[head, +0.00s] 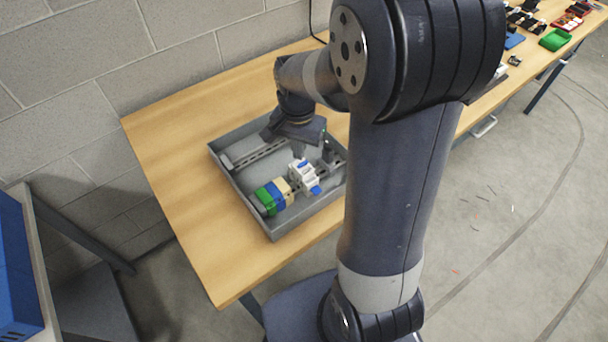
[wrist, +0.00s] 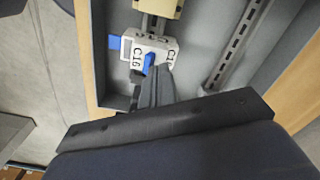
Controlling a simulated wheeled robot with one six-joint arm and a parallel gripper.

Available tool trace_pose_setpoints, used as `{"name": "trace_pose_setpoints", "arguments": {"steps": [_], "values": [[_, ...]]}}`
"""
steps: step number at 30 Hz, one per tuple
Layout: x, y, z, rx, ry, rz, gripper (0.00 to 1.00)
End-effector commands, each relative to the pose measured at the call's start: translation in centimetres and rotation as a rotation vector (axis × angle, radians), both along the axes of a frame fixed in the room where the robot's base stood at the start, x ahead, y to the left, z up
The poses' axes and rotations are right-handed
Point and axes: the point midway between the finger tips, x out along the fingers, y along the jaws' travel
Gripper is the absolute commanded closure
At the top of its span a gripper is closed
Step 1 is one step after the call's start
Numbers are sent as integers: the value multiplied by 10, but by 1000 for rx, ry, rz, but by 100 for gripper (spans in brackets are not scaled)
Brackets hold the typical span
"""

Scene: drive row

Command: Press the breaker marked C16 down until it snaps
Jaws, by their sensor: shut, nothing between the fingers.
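The breaker marked C16 (wrist: 132,52) is a white block with blue parts, on a metal rail in a grey tray. In the head view the white breaker (head: 303,172) is at the right end of a row of coloured blocks. My gripper (wrist: 154,72) is shut and empty, its fingertips at the breaker's near side, close to the blue lever. I cannot tell whether they touch. In the head view my gripper (head: 299,152) is just above and behind the breaker. The breaker looks slightly tilted on the rail, and its lower part is partly hidden by my fingers.
The grey tray (head: 250,214) stands on a wooden table (head: 180,190). Green, blue and beige blocks (head: 277,194) sit left of the breaker. A second slotted rail (wrist: 236,42) runs along the tray. Other parts, including a green bin (head: 555,40), lie at the far right.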

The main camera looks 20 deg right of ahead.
Motion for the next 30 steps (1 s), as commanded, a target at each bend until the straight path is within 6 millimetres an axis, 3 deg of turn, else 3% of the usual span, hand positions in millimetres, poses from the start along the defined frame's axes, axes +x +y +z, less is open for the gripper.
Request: {"name": "trace_pose_setpoints", "arguments": {"steps": [30], "values": [[0, 0, -3, 0, 0, 0, 100]]}}
